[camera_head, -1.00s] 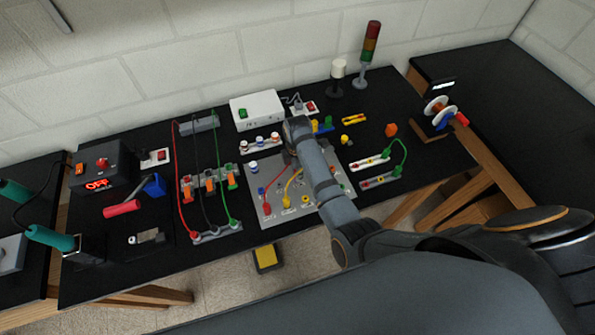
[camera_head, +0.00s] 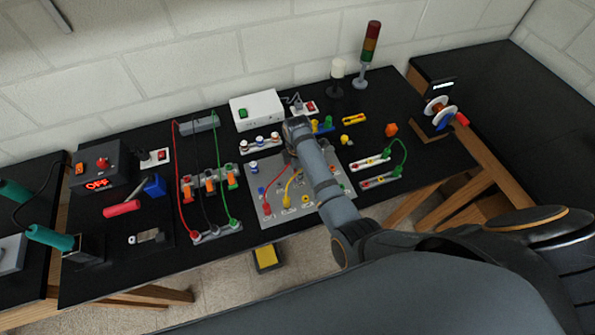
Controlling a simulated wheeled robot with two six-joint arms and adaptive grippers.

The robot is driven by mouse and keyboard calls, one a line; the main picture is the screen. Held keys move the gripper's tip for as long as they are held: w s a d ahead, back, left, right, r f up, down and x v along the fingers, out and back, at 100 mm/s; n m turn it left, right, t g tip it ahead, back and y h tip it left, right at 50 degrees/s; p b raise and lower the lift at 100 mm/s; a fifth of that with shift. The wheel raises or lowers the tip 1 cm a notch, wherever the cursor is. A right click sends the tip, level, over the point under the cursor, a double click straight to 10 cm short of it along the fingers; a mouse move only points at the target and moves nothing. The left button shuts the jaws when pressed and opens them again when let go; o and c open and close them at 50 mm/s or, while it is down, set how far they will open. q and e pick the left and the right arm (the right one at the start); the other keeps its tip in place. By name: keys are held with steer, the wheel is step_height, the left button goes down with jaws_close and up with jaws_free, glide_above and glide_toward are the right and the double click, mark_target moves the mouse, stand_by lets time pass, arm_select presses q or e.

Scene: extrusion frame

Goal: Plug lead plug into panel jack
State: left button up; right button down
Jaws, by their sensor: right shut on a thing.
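The grey jack panel (camera_head: 268,183) lies on the black bench with several coloured jacks on its face. A red lead (camera_head: 277,192) and a yellow lead (camera_head: 289,187) rise from plugs at its lower left side towards my right gripper (camera_head: 295,160). My right arm reaches in from the lower right across the panel. Its wrist hides most of the gripper, which is low over the upper part of the panel and shut on a lead plug. The held plug and its exact gap to any jack are hidden. I cannot tell which lead it ends. My left gripper is out of view.
A white box (camera_head: 257,110) and a signal tower (camera_head: 368,55) stand behind. Red, black and green leads (camera_head: 229,195) stretch over the bench left of the panel. Jack strips with a green lead (camera_head: 402,160) lie to the right. The bench's front right is clear.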

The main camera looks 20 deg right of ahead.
steer(key=shift+f, duration=0.4)
steer(key=c, duration=1.1)
jaws_free()
